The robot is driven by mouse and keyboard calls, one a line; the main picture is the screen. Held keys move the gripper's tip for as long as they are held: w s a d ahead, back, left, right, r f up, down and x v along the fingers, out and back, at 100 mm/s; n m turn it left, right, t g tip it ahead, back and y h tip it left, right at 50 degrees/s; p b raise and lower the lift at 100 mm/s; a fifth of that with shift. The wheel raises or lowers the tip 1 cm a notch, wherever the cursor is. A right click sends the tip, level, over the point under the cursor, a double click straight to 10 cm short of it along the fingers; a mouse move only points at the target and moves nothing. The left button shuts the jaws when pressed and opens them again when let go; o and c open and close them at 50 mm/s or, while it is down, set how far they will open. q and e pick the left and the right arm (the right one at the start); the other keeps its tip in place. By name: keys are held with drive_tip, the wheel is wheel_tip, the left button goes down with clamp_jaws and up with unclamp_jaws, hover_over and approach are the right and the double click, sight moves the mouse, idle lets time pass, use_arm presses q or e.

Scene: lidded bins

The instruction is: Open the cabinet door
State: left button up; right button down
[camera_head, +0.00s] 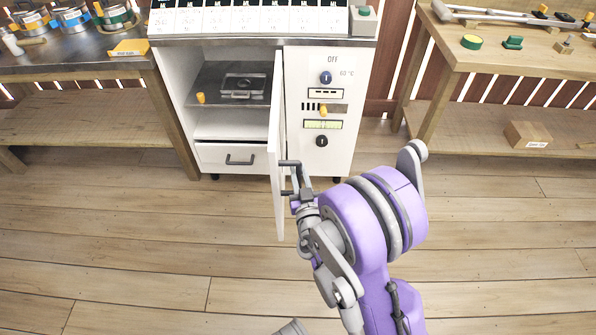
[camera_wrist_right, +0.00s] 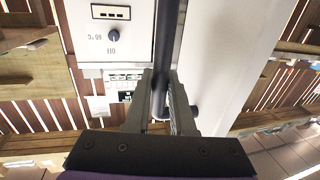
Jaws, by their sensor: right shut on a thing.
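The white cabinet (camera_head: 222,124) stands at the top centre of the head view. Its door (camera_head: 277,150) stands wide open, swung out toward me and seen nearly edge-on. The interior shows a shelf with a dark metal case and a small yellow object. My right gripper (camera_head: 297,184) is at the outer side of the door. In the right wrist view its fingers (camera_wrist_right: 163,100) are shut around the dark bar handle (camera_wrist_right: 168,45), with the door's white panel (camera_wrist_right: 220,60) beside it.
A drawer (camera_head: 222,157) sits below the open compartment, and a control panel (camera_head: 318,75) with knobs is on the right. Wooden benches stand at left (camera_head: 80,68) and right (camera_head: 500,62). The plank floor in front is clear apart from my arm.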

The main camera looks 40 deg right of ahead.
drive_tip(key=shift+a, duration=0.1)
drive_tip(key=c, duration=0.8)
unclamp_jaws()
drive_tip(key=shift+o, duration=0.2)
drive_tip(key=shift+s, duration=0.1)
drive_tip(key=shift+s+a, duration=0.1)
drive_tip(key=shift+s, duration=0.1)
drive_tip(key=b+v, duration=0.2)
drive_tip(key=v, duration=0.3)
drive_tip(key=shift+s+a+f+b, duration=0.1)
drive_tip(key=shift+s+a+b, duration=0.15)
drive_tip(key=shift+s+b, duration=0.15)
drive_tip(key=shift+s+a+b, duration=0.25)
drive_tip(key=shift+s+b, duration=0.05)
drive_tip(key=shift+s, duration=0.2)
